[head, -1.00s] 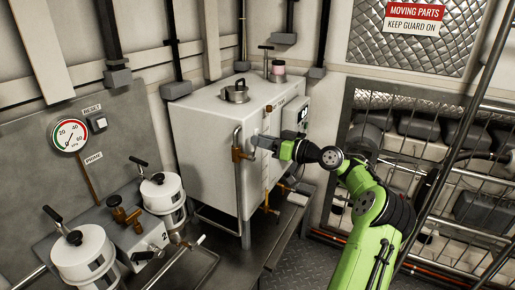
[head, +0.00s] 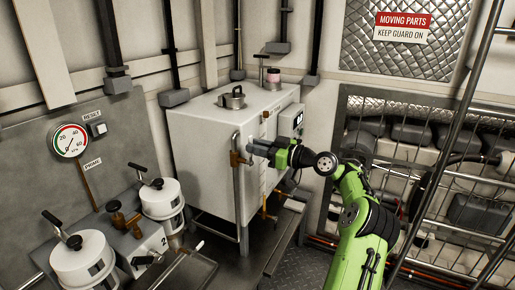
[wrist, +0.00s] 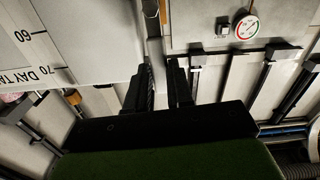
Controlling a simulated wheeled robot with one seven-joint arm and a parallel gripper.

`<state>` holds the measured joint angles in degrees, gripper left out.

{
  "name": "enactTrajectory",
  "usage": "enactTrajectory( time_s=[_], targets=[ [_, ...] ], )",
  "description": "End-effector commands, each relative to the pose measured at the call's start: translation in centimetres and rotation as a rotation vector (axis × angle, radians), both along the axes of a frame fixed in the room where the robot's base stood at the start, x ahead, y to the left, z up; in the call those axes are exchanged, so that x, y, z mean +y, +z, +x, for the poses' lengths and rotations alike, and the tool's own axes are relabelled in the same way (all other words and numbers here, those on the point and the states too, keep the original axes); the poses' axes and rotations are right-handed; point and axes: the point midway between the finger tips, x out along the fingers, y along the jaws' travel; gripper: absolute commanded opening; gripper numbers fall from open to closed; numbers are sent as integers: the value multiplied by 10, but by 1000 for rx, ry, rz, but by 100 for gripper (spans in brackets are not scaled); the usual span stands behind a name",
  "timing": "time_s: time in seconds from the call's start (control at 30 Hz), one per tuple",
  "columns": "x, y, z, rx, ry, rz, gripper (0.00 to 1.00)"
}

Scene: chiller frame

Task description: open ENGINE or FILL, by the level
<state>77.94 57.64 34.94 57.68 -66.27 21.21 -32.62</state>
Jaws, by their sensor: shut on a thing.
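The white day tank (head: 205,150) stands against the wall in the middle of the head view. A pipe (head: 243,205) with a brass valve (head: 236,158) runs up its near side. My gripper (head: 256,148) is at this upper valve, shut on its grey lever. In the wrist view the lever (wrist: 155,52) sits between the two dark fingers. A second brass valve (head: 266,213) is lower on the tank, to the right. The level scale (wrist: 32,45) shows 60 and 70 in the wrist view. The level and the valve labels cannot be read.
White canisters (head: 160,198) with black handles stand at the lower left. A round gauge (head: 70,141) is on the wall panel. A guard rail (head: 440,150) and caged machinery are on the right. Some bare floor (head: 300,268) shows in front of the tank.

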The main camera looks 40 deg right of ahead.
Motion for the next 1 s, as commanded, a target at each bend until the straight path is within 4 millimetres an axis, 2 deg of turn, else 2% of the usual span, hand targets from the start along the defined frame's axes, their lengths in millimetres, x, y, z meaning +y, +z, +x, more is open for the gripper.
enactTrajectory(
  time_s=[0.1,0.13,0.27,0.3,0.57,0.67,1.0],
  targets=[
    [4,-3,0,6,14,-3,0],
    [4,-3,0,6,14,-3,24],
    [3,-3,0,6,13,-2,44],
    [3,-3,0,6,12,-2,46],
    [1,-2,-2,5,7,-1,46],
    [-4,-1,-12,6,4,1,46],
    [-35,1,-100,5,3,1,46]
  ],
)
